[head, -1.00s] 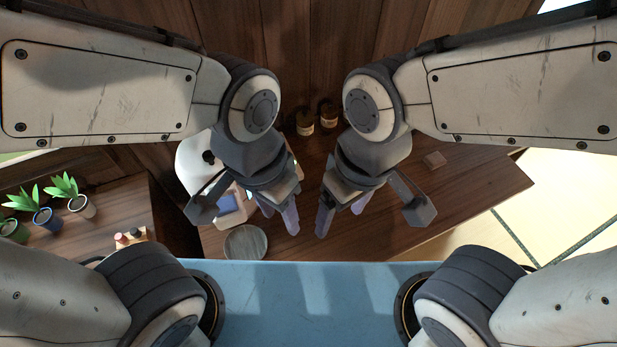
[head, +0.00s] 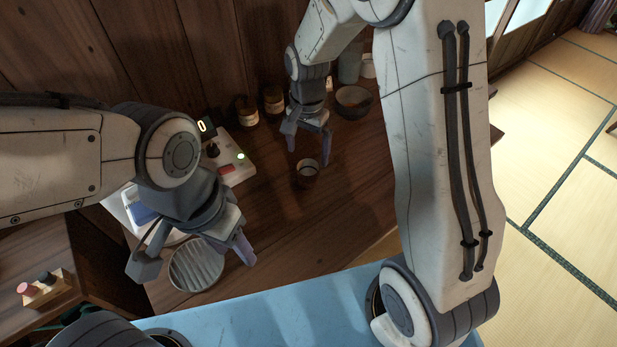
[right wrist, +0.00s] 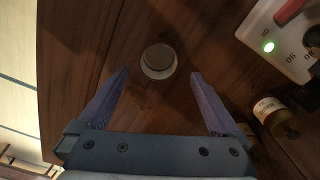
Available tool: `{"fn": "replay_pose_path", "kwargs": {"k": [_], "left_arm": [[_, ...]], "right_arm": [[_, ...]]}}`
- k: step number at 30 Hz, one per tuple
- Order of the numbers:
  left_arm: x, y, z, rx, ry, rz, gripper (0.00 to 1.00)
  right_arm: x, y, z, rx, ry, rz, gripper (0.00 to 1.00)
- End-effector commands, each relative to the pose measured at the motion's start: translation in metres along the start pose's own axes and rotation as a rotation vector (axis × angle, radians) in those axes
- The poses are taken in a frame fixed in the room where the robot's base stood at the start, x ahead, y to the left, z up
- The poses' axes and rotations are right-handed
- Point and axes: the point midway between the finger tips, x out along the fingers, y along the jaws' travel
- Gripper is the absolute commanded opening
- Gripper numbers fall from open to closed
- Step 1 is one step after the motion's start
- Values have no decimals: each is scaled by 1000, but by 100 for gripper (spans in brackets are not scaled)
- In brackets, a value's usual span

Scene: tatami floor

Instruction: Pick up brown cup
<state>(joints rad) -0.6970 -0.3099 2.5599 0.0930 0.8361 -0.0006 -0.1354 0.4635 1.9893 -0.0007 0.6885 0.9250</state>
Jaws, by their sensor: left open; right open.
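The small brown cup (head: 307,172) stands on the wooden table. In the right wrist view the round cup (right wrist: 158,62) is seen from above, just beyond the fingertips and roughly centred between them. My right gripper (head: 308,149) is open and empty, right behind the cup in the head view; its two spread fingers also show in the right wrist view (right wrist: 160,76). No contact with the cup shows. My left gripper (head: 240,248) is open and empty near the ribbed round plate; part of it is hidden by its own wrist.
The ribbed plate (head: 197,266) lies at the table's front left. A white device with a green light (head: 235,160) stands left of the cup. Two dark jars (head: 273,100) and a dark bowl (head: 353,102) are farther back. Bare table surrounds the cup.

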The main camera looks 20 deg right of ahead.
Motion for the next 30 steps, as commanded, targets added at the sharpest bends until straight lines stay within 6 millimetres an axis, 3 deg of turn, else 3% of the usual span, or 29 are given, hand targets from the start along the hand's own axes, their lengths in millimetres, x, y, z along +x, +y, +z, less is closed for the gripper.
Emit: {"fn": "replay_pose_path", "kwargs": {"k": [8,16,25,26,30], "left_arm": [[-2,0,0,0,0,0,50],[-6,0,0,0,0,0,50],[-6,0,0,0,0,0,50],[-6,0,0,0,0,0,50],[-6,0,0,0,0,0,50]], "right_arm": [[25,1,1,-2,-2,2,100],[64,3,2,-2,-2,2,100],[70,3,2,-3,0,-1,100],[70,3,2,-3,0,-1,92],[70,2,2,-3,0,0,39]]}}
